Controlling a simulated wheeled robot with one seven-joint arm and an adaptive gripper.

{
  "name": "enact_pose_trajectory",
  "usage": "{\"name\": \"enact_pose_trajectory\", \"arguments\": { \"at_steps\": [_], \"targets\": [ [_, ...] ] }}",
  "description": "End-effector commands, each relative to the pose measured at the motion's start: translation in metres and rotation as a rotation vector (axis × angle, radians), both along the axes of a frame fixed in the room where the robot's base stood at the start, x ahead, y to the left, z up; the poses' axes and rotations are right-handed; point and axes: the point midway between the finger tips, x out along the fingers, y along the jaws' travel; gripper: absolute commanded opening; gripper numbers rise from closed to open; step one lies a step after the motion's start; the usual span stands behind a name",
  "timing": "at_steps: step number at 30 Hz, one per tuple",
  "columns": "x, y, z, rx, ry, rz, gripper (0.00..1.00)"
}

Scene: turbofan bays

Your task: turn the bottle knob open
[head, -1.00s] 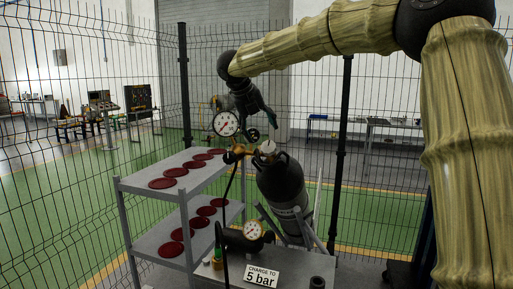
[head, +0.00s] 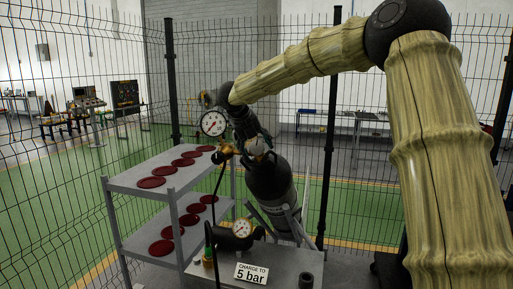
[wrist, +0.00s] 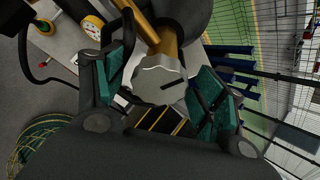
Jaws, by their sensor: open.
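My gripper (wrist: 164,86) is open, with one teal pad on each side of the knob. It comes from above in the head view (head: 252,138). Gaps seem to show between pads and knob, but I cannot tell whether either pad touches.
A grey shelf cart (head: 117,184) with several dark red discs stands to the left. A bench in front holds a second gauge (head: 241,228) and a "CHARGE TO 5 bar" sign (head: 251,274). A black hose hangs near the valve. Wire fencing and posts (head: 331,150) stand behind.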

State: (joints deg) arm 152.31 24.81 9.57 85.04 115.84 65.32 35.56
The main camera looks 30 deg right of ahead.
Motion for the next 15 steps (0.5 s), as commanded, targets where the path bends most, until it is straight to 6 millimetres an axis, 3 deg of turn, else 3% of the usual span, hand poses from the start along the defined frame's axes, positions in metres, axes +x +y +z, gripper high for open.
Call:
{"name": "enact_pose_trajectory", "arguments": {
  "at_steps": [2, 9, 15],
  "targets": [
    [-0.0002, -0.0002, 0.0001, 0.000, 0.000, 0.000, 0.67],
    [-0.0001, -0.0001, 0.0003, 0.000, 0.000, 0.000, 0.24],
    [0.0000, 0.0001, 0.0008, -0.003, 0.003, 0.004, 0.24]
  ]
}}
